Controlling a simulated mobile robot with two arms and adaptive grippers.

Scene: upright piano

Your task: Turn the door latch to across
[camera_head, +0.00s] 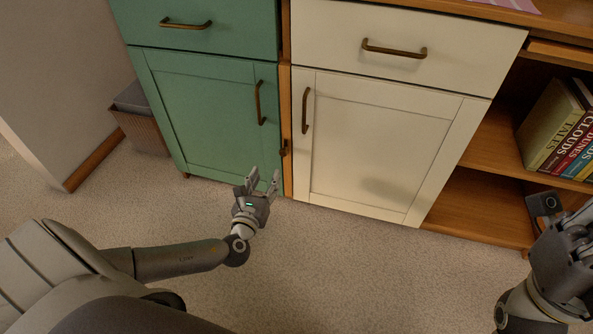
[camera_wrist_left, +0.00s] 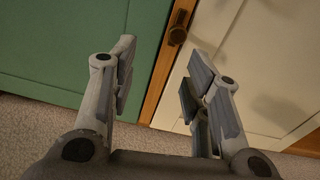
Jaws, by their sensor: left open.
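The door latch (camera_head: 284,148) is a small dark bronze piece on the narrow wooden post between the green door (camera_head: 205,120) and the cream door (camera_head: 375,150). In the left wrist view the latch (camera_wrist_left: 178,36) shows a round knob, with a short bar that seems to run up along the post. My left gripper (camera_head: 264,178) is open and empty, low in front of the post and apart from the latch. In the left wrist view its fingers (camera_wrist_left: 160,62) stand either side of the post, with the latch beyond the tips. My right gripper (camera_head: 552,215) is at the right edge, partly cut off.
Both doors look closed and have upright bronze handles, the green one's (camera_head: 260,102) and the cream one's (camera_head: 306,110). Drawers sit above them. A shelf of books (camera_head: 560,130) is at right, and a woven bin (camera_head: 142,130) at left. The carpet (camera_head: 330,270) in front is clear.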

